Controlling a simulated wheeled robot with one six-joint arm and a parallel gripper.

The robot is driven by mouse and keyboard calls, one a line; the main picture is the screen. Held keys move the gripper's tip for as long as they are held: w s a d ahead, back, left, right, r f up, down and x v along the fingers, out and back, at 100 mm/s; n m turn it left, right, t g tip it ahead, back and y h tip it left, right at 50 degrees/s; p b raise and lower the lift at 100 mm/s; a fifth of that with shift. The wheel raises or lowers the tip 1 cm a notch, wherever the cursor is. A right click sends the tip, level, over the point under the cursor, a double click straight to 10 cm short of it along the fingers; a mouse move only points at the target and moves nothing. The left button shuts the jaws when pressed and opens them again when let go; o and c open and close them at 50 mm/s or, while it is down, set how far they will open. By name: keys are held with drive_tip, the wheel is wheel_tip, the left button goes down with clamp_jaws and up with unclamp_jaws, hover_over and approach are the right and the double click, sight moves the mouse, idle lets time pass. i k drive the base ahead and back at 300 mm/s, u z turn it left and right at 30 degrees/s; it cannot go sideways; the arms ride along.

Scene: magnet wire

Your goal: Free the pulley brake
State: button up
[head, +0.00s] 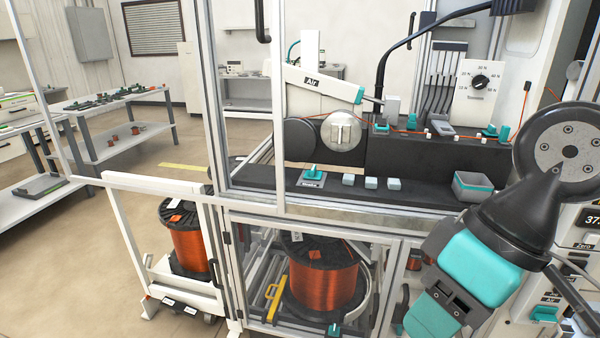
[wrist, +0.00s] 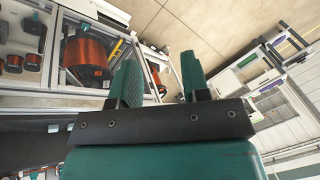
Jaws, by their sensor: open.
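A silver round pulley (head: 342,132) with a T-shaped mark sits on the dark machine panel in the head view. Below and left of it, a small teal lever (head: 312,171) stands on a labelled plate on the black ledge; the label is too small to read surely. It looks like the brake control. My gripper (head: 432,318) is at the lower right, well apart from the lever and pointing down and left. In the wrist view my gripper (wrist: 160,82) shows two teal fingers spread apart with nothing between them. The lever is not clear in the wrist view.
Light blocks (head: 371,183) and a grey-teal bin (head: 472,187) stand on the ledge. A white frame post (head: 279,100) rises left of the pulley. A copper wire spool (head: 322,283) sits in the lower cabinet; another spool (head: 188,240) stands on a cart. Floor at left is open.

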sight(312, 174)
drive_tip(key=u, duration=0.6)
drive_tip(key=i, duration=1)
drive_tip(key=z, duration=0.05)
